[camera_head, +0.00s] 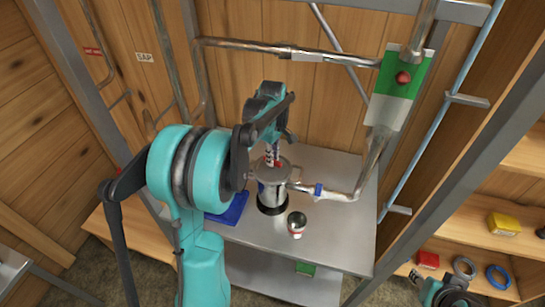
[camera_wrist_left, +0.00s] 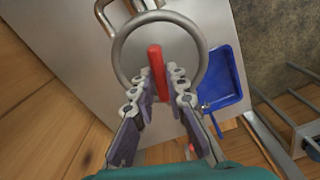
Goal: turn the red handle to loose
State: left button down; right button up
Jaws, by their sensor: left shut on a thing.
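The red handle (camera_wrist_left: 157,72) is a short bar across the top of a round metal vessel, seen from above in the left wrist view. In the head view the metal canister (camera_head: 272,190) stands on the steel table, and only a little red shows at its top. My left gripper (camera_head: 272,158) is above the canister lid. In the left wrist view my left gripper (camera_wrist_left: 156,85) has its fingers on both sides of the handle, shut on it. My right gripper (camera_head: 450,293) shows only partly at the lower right, and its jaws are unclear.
A pipe with a blue band (camera_head: 318,190) joins the canister. A red knob (camera_head: 403,77) sits on a green and white plate. Shelves (camera_head: 480,225) are at right.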

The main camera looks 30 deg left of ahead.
pick_arm(q)
jog(key=c, duration=1.5)
grip_release()
jog(key=shift+c, duration=0.2)
notch_tip(320, 180, up, 12)
jog(key=s+d+f+m+t+b, duration=0.7)
jog(key=s+d+f+m+b, duration=0.6)
jog(key=s+d+f+m, duration=0.2)
jog(key=s+f+m, duration=0.2)
jog(key=s+f, duration=0.2)
jog(key=f, duration=0.1)
jog(key=shift+d+f+m, duration=0.3)
jog(key=shift+f, duration=0.05)
